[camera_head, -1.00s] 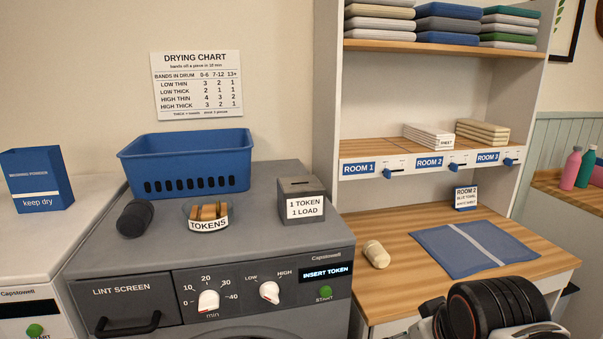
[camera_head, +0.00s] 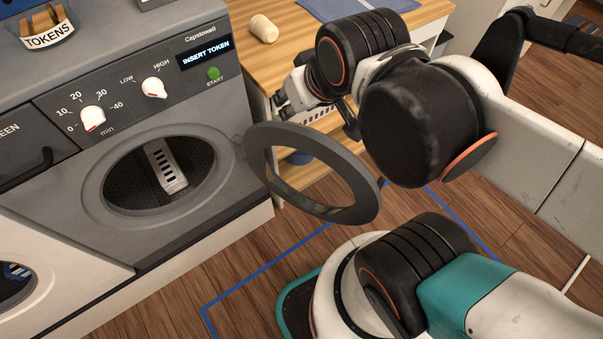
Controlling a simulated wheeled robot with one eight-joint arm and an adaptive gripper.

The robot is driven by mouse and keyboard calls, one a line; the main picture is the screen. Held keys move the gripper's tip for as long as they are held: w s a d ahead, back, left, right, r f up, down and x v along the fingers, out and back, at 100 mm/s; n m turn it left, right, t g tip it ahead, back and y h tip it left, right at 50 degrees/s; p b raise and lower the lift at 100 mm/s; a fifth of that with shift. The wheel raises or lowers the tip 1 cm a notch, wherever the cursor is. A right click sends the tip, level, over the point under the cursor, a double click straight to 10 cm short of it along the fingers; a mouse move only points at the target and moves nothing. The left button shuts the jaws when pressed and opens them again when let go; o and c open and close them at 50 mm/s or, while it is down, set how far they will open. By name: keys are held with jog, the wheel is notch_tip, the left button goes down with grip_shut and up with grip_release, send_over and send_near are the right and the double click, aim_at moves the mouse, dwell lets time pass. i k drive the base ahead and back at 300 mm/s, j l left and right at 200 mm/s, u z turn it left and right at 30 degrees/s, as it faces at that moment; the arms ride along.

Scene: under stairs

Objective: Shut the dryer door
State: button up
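The grey dryer (camera_head: 62,208) stands at the left with its round opening uncovered. Its door (camera_head: 361,192), a grey ring with a see-through middle, stands swung open to the right of the opening. My gripper (camera_head: 284,98) is just behind the upper rim of the door, beside the dryer's right front corner. It looks small and partly turned away, so I cannot tell how far its fingers are apart or whether they touch the door. Inside the drum, a pale slotted piece (camera_head: 168,167) shows against the dark perforated wall.
The dryer display (camera_head: 205,53) reads INSERT TOKEN. Blue tape (camera_head: 262,272) marks the floor. A white machine (camera_head: 62,275) stands at the lower left.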

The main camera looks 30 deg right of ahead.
aim_at(250, 149)
jog(key=l+u, duration=0.3)
jog(key=u, duration=0.15)
jog(key=l+u, duration=0.25)
jog(key=u, duration=0.25)
jog(key=l+u, duration=0.3)
jog(key=u, duration=0.15)
jog(key=k+l+u, duration=0.15)
jog(key=u, duration=0.35)
jog(key=k+l+u, duration=0.15)
jog(key=k+l, duration=0.4)
jog(key=l, duration=0.15)
jog(key=k+l+u, duration=0.2)
jog(key=k+l, duration=0.35)
jog(key=k+j+z, duration=0.2)
jog(key=k+j, duration=0.15)
jog(key=k, duration=0.25)
